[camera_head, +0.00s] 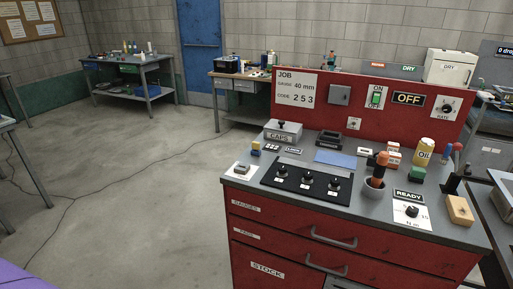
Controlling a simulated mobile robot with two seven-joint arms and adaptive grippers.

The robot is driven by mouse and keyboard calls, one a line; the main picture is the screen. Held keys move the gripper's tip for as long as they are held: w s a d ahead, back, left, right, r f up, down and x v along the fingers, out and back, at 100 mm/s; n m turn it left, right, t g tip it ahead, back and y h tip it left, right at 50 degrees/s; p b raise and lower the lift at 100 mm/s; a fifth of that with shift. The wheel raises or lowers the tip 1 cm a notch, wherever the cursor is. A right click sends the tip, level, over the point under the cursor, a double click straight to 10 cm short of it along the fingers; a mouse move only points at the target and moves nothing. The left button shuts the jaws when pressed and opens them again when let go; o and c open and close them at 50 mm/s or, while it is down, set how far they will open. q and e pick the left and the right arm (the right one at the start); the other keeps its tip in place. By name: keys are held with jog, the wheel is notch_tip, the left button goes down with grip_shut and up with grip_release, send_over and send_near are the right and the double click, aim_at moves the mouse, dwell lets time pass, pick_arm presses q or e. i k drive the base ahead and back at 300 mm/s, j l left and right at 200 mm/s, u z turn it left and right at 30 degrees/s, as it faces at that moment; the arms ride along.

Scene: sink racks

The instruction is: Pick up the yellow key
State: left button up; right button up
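No object that I can clearly make out as a key shows in the head view. A small yellow and blue item (255,149) stands at the left back of the red workbench's top; it is too small to tell whether its yellow part is the key. Neither of my grippers is in view.
The grey bench top (304,206) holds a black panel with several knobs (305,180), a grey box (283,131), a cup with an orange-handled tool (374,188), a yellow oil can (424,151) and a tan block (459,210). Floor to the left is open.

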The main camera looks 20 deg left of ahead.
aim_at(255, 145)
jog(key=i+j, duration=0.3)
jog(key=j, duration=0.2)
jog(key=i+j, duration=0.35)
jog(key=j, duration=0.15)
jog(key=i+j, duration=0.3)
jog(key=j, duration=0.15)
jog(key=i+j, duration=0.35)
jog(key=j, duration=0.15)
